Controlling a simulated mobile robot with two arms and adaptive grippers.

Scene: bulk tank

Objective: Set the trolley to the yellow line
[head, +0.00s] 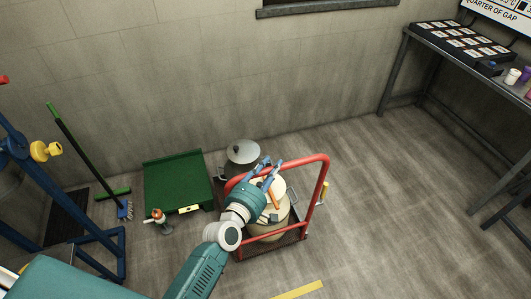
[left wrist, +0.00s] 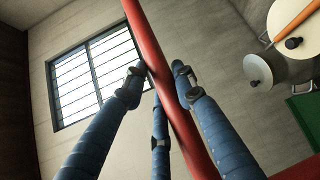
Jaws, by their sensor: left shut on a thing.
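The trolley has a red tubular handle (head: 318,180) and a low dark deck with red edges. My left gripper (head: 270,168) is at the top bar of the handle, and its blue fingers are closed around it. In the left wrist view the red bar (left wrist: 150,50) runs between the fingers (left wrist: 158,78). A cream lidded pot (head: 272,222) stands on the deck, with an orange stick across its top. The yellow line (head: 298,290) shows as a short strip on the floor at the bottom, apart from the trolley. My right gripper is not in view.
A green platform (head: 178,182) and a grey-lidded vessel (head: 243,152) stand by the wall. A small fitting (head: 160,222) stands left of the trolley. A broom (head: 85,150) and blue frame (head: 85,245) are at left. A table (head: 470,70) is at right. Floor right of the trolley is clear.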

